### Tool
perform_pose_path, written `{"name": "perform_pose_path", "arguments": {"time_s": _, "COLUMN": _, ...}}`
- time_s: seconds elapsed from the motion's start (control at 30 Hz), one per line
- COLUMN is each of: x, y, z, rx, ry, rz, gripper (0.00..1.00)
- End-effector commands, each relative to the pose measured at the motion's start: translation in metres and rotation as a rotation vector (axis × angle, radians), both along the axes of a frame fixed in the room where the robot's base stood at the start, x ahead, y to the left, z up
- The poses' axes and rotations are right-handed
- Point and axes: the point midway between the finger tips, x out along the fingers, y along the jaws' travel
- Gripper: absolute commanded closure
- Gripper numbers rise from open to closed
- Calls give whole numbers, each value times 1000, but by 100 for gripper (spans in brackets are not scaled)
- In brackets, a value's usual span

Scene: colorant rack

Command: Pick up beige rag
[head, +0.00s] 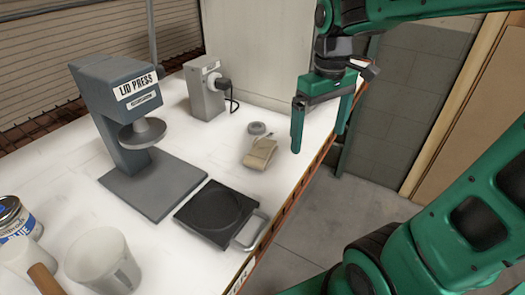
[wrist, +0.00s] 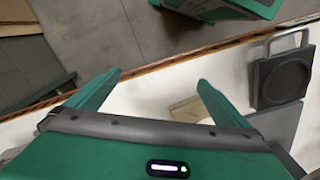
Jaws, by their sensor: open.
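The beige rag (head: 259,154) lies folded on the white bench top, right of the middle, near the bench's right edge. In the wrist view the rag (wrist: 190,110) shows only in part, behind my right finger. My gripper (head: 318,128) is open and empty, above and to the right of the rag, over the bench's right edge. In the wrist view my gripper (wrist: 158,82) has its two fingers spread wide, with the bench edge between them.
A small grey round object (head: 257,129) lies just behind the rag. A black plate with a metal handle (head: 217,212) lies in front of it. The lid press (head: 130,120) and a grey box with a cable (head: 205,92) stand left and behind.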

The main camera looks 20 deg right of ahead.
Motion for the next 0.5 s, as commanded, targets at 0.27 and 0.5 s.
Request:
{"name": "perform_pose_path", "arguments": {"time_s": 0.27, "x": 84, "y": 98, "z": 26, "rx": 6, "ry": 4, "rz": 531, "gripper": 0}}
{"name": "perform_pose_path", "arguments": {"time_s": 0.5, "x": 94, "y": 116, "z": 10, "rx": 9, "ry": 8, "rz": 620, "gripper": 0}}
